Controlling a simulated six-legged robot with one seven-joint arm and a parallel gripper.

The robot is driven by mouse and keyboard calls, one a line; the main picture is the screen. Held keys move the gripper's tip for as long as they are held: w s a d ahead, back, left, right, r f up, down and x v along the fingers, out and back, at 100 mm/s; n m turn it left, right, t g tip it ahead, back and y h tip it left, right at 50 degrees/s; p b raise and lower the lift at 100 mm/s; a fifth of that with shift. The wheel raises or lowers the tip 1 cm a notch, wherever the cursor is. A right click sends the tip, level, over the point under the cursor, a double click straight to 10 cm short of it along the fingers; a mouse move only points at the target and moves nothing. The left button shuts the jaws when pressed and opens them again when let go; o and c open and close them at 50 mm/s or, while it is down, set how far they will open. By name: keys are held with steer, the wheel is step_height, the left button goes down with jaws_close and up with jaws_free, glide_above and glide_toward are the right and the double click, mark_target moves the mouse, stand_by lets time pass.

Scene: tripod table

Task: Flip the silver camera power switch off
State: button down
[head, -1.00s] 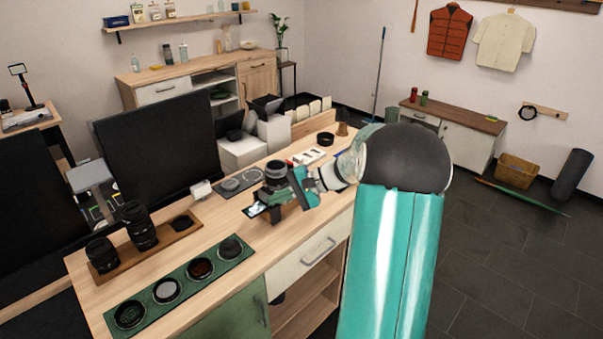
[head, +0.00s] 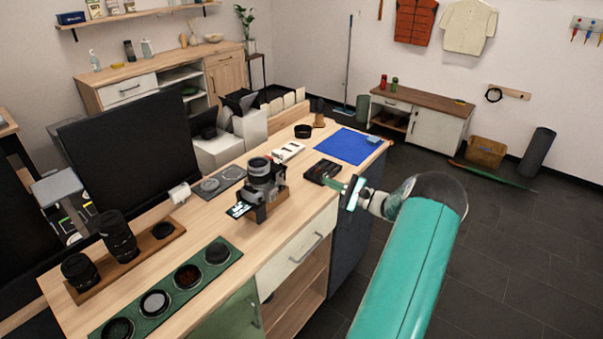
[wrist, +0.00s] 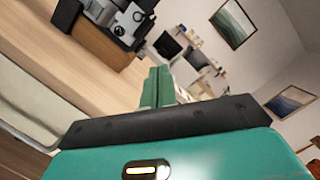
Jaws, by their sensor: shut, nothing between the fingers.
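The silver camera (head: 264,172) stands on a small wooden block on the long wooden table, its lens up and a lit screen flipped out on the left. It also shows at the top of the wrist view (wrist: 128,20), partly cut off by the frame edge. Its power switch is too small to make out. My gripper (head: 350,193) is beyond the table's front edge, to the right of the camera and clear of it. In the wrist view its green fingers (wrist: 153,85) are together, with nothing between them.
A black case (head: 323,172) lies on the table near my gripper, and a blue mat (head: 346,147) lies behind it. Lenses (head: 117,236) stand at left behind a green filter tray (head: 170,295). A black monitor (head: 130,145) rises behind the camera. Open floor lies at right.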

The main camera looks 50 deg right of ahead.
mark_target(285, 169)
steer(key=w+a+r, duration=0.1)
steer(key=w+a, duration=0.1)
steer(key=w, duration=0.1)
steer(key=w+a+r, duration=0.1)
steer(key=w+a, duration=0.1)
steer(key=w, duration=0.1)
steer(key=w+a+r, duration=0.1)
steer(key=w+a, duration=0.1)
steer(key=w, duration=0.1)
steer(key=shift+w+a+r, duration=0.15)
steer(key=shift+r, duration=0.2)
